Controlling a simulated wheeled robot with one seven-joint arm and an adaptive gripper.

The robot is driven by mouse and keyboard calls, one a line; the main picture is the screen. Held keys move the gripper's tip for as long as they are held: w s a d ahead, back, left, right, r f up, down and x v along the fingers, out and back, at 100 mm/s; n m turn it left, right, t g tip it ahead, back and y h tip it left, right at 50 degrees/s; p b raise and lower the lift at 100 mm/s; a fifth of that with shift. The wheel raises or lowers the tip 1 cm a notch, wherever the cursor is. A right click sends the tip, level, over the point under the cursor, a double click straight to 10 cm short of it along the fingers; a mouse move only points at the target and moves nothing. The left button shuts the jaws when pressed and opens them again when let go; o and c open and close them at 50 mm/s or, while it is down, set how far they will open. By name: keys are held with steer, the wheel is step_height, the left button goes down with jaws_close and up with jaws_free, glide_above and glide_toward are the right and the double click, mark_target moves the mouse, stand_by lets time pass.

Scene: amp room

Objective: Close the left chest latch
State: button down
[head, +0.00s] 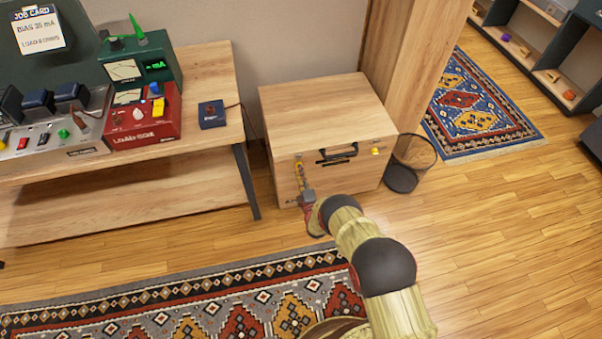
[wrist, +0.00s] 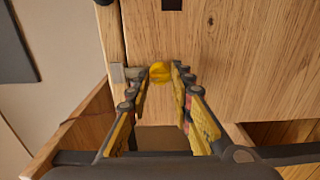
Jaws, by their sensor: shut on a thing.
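The wooden chest (head: 325,110) stands on the floor with its lid down and a black handle (head: 337,155) on its front. The left latch shows in the wrist view as a rounded yellow piece (wrist: 159,72) between my fingertips. My gripper (head: 299,170) is at the left part of the chest front and is shut on this yellow latch; the wrist view shows both fingers (wrist: 161,78) on either side of it. In the head view my fingers largely hide the left latch. The right latch (head: 376,151) shows as a yellow knob right of the handle.
A workbench (head: 215,80) with a red load box (head: 140,122) and a small blue box (head: 212,114) stands left of the chest. A dark wire basket (head: 409,163) stands close on its right. A patterned rug (head: 190,310) lies in front; the wooden floor at right is clear.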

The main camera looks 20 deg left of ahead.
steer(key=c, duration=1.6)
jaws_free()
steer(key=v, duration=1.2)
steer(key=shift+f, duration=0.1)
